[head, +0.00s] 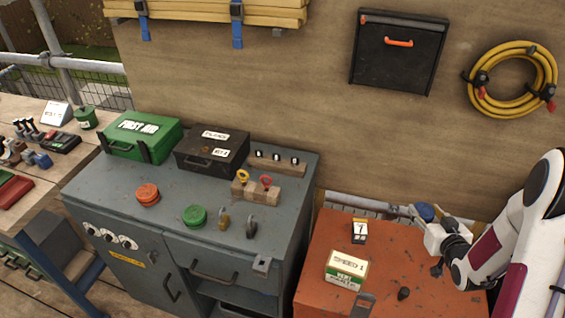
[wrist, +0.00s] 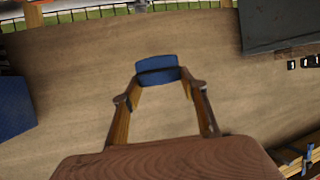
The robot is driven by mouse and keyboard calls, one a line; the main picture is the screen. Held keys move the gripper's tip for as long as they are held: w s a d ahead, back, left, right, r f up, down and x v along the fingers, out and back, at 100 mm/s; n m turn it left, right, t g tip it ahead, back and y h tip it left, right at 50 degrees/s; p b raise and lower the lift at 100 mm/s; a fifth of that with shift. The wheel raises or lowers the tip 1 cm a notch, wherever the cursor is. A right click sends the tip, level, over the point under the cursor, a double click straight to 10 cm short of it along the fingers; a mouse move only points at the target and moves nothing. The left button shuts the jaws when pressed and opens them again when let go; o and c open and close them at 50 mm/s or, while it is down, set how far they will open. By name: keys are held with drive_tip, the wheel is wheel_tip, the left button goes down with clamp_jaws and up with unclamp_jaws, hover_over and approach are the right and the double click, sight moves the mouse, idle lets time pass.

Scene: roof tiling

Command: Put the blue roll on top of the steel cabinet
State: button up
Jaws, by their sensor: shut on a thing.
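The blue roll (wrist: 157,64) is held between the two fingertips of my gripper (wrist: 158,84) in the wrist view. In the head view the blue roll (head: 426,212) shows at the tip of my gripper (head: 431,224), above the back right of an orange-red cabinet. My gripper is shut on the roll. The steel cabinet (head: 108,188) is the grey-blue one left of centre, with drawers and a door in front. The roll is to the right of it and apart from it.
On the steel cabinet stand a green first aid box (head: 143,138), a dark box (head: 211,150), an orange disc (head: 148,194), a green disc (head: 194,216) and padlocks. The orange-red cabinet (head: 318,255) bears small boxes. A yellow cable coil (head: 512,78) hangs on the wall.

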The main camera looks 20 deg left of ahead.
sight(426, 213)
wheel_tip(426, 213, up, 16)
drive_tip(key=w+a+n+g+y, duration=0.2)
drive_tip(key=a+n+g+y, duration=0.3)
drive_tip(key=a, duration=3.1)
drive_tip(key=s+a+n+g+y, duration=0.1)
drive_tip(key=s+a+n, duration=0.1)
drive_tip(key=s+a, duration=0.65)
drive_tip(key=s+a+n+g+y, duration=0.2)
drive_tip(key=s+a, duration=0.2)
drive_tip(key=a, duration=1)
drive_tip(key=s+a+n+g+y, duration=0.1)
drive_tip(key=s+a+n, duration=0.1)
drive_tip(key=s+a, duration=0.65)
drive_tip(key=a+f, duration=0.1)
drive_tip(key=w+f, duration=0.1)
drive_tip(key=f, duration=0.1)
drive_tip(key=w+a+f, duration=0.1)
drive_tip(key=shift+w+a+f, duration=0.15)
drive_tip(key=shift+a+f, duration=0.15)
drive_tip(key=shift+f, duration=3.15)
